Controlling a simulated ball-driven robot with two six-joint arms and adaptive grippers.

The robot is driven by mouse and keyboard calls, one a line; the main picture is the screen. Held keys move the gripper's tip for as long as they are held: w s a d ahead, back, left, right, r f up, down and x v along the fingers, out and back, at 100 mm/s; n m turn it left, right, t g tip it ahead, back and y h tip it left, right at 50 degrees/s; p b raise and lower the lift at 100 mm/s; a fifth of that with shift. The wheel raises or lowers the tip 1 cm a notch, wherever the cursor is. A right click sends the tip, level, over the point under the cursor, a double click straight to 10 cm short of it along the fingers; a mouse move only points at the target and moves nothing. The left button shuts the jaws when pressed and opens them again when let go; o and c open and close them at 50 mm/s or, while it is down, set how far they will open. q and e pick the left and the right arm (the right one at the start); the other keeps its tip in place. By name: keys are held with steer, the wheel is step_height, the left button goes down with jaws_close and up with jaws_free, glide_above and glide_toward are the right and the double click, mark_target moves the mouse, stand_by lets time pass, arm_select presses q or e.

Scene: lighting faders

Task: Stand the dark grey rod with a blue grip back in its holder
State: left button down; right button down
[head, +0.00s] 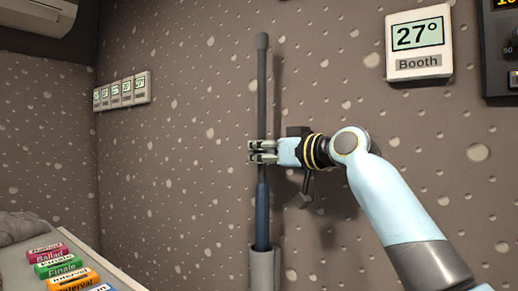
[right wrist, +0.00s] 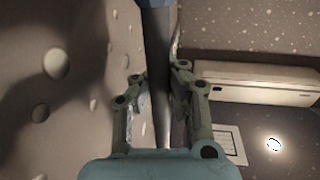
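The dark grey rod (head: 262,90) stands upright along the wall, with its blue grip (head: 262,215) at the lower end. The grip's bottom goes down into the mouth of a grey tubular holder (head: 264,272), which hides its end. My right gripper (head: 262,151) is on the grey shaft just above the grip, with its fingers around it. In the right wrist view the rod (right wrist: 159,75) passes between the two fingers (right wrist: 159,88), which look closed on it with little or no gap. My left gripper is not in view.
A booth thermostat (head: 419,44) and a dark panel (head: 500,50) are on the wall at right. Small displays (head: 122,91) hang on the left wall. Several coloured labelled blocks (head: 62,268) lie at lower left. The wall around the rod is mostly clear.

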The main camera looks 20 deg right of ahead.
steer(key=shift+f, duration=0.35)
steer(key=c, duration=1.4)
jaws_free()
steer(key=v, duration=1.2)
